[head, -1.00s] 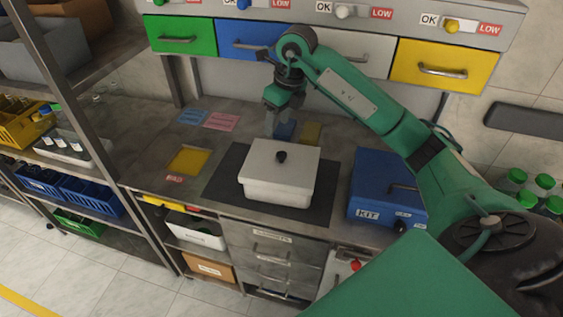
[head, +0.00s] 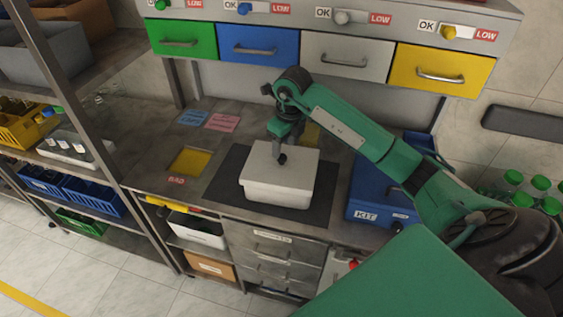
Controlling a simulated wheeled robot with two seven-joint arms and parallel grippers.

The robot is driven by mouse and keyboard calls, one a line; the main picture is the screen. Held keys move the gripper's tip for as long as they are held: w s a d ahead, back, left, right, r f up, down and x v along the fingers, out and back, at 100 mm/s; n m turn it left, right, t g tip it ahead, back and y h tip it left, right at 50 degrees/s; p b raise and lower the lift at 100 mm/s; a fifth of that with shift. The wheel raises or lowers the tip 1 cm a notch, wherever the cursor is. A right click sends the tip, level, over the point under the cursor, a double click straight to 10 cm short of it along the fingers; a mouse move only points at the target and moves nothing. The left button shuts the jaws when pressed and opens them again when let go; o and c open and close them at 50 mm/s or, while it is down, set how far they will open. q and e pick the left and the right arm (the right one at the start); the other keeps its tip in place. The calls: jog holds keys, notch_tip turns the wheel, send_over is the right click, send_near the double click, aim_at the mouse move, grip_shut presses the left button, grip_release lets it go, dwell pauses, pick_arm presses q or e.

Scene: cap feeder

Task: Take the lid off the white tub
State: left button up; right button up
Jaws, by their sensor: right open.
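The white tub (head: 277,192) stands on a dark mat (head: 228,172) on the workbench. Its white lid (head: 300,160) is on top, with a small dark knob (head: 282,159) in the middle. My right gripper (head: 281,150) is above the lid, at the knob, pointing down. Its fingers are small and dark here; it is open, and I cannot tell whether they straddle the knob or stop just above it. My left gripper is not in view.
A blue KIT box (head: 370,195) stands right of the tub, under my right arm. Colored drawers (head: 258,45) hang above the bench. A yellow square (head: 189,161) and paper notes (head: 222,122) lie to the left. A shelf post (head: 75,95) stands further left.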

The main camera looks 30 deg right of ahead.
aim_at(282, 156)
jog(key=shift+w+a+f+p, duration=0.1)
jog(key=shift+f+p, duration=0.25)
jog(key=shift+f, duration=0.65)
jog(key=shift+w+a+f+p, duration=0.1)
jog(key=shift+f+p, duration=0.2)
jog(key=shift+f, duration=0.7)
jog(key=c, duration=1.1)
jog(key=shift+o, duration=0.2)
jog(key=shift+r, duration=0.1)
